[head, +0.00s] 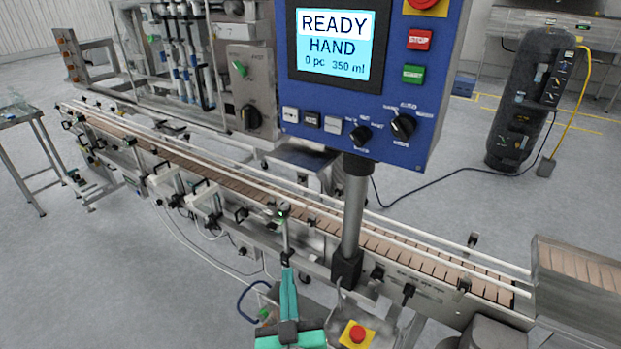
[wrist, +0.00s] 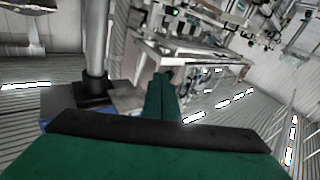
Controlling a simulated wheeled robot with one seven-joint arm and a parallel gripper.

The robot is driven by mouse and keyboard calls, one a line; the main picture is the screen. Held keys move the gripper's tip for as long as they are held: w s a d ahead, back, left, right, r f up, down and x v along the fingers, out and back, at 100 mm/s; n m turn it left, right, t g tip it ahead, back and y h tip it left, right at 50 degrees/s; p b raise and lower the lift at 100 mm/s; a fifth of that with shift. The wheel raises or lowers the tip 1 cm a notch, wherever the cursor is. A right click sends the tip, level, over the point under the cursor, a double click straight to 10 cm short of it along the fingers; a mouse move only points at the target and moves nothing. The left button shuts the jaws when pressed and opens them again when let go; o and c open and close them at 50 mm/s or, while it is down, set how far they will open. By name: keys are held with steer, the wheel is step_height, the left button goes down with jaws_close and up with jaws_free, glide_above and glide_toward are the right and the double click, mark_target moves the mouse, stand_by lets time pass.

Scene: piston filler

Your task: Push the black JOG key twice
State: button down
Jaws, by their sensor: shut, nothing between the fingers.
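The blue control panel (head: 385,150) fills the upper middle of the head view. Its screen (head: 336,43) reads READY, HAND, 0 pc, 350 ml. Below the screen is a row of small keys; the middle one is black (head: 311,119), with a lettering too small to read, between two light keys (head: 290,114) and (head: 333,125). My gripper (head: 288,275) is teal, shut and empty, at the bottom of the head view, well below the panel and apart from it. In the wrist view its closed fingers (wrist: 163,82) point away; the keys do not show there.
Red STOP (head: 418,40) and green (head: 413,74) buttons and two black rotary knobs (head: 403,126) share the panel. Its post (head: 354,200) stands before the long conveyor (head: 400,243). A red-on-yellow stop button (head: 357,334) is right of my gripper.

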mark_target(311, 120)
steer(key=w+r+n+t+y, duration=0.1)
steer(key=w+r, duration=0.3)
steer(key=r, duration=1)
steer(key=w+r+n+t+y, duration=0.1)
steer(key=w+r+n, duration=0.3)
steer(key=r, duration=1)
steer(key=shift+w+a, duration=0.3)
steer(key=shift+a, duration=0.1)
steer(key=shift+r, duration=0.1)
steer(key=shift+w+d, duration=0.85)
steer(key=shift+w, duration=0.35)
steer(key=shift+w+d, duration=0.9)
steer(key=shift+w, duration=0.3)
steer(key=shift+w+d, duration=0.85)
steer(key=shift+w, duration=0.35)
steer(key=shift+w+d, duration=0.25)
steer(key=shift+w, duration=0.05)
